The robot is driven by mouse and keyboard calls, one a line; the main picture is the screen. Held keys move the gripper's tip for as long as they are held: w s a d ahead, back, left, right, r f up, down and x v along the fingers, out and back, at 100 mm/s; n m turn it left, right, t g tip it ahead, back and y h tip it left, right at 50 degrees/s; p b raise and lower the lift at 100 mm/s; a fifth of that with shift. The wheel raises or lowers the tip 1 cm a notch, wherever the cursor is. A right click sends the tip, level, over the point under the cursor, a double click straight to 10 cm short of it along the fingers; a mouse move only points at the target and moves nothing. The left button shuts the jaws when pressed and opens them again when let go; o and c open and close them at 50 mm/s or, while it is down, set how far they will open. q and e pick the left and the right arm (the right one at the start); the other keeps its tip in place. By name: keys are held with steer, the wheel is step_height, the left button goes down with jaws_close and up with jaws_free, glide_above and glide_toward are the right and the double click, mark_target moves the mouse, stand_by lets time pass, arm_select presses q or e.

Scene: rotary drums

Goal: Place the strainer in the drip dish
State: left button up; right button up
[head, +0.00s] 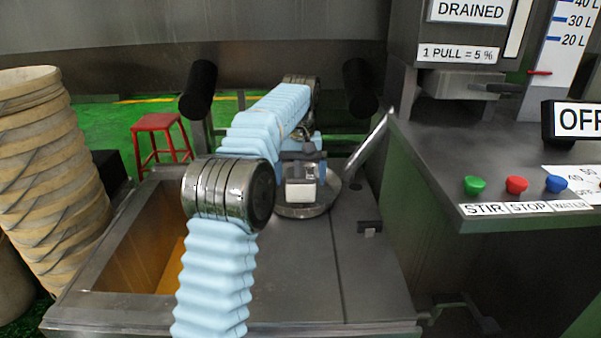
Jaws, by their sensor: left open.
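My left arm comes in from the bottom in a pale blue sleeve, and its gripper (301,184) is over a round grey metal dish (318,209) on the steel bench top. The gripper is open, its jaws partly hidden by their own body. The dish, which looks like the drip dish, shows only its near and right rim. A silver rod (369,140) slants up to the right from beside the dish; it looks like the strainer's handle. The strainer's bowl is hidden, and I cannot tell whether it rests in the dish. My right gripper is not in view.
A rectangular opening (140,262) lies left in the bench top. A stack of pale round rims (45,150) stands at the left, and a red stool (160,135) behind. A control console (480,185) with coloured buttons stands at the right.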

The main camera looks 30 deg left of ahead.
arm_select(q)
steer(key=shift+r, duration=3.85)
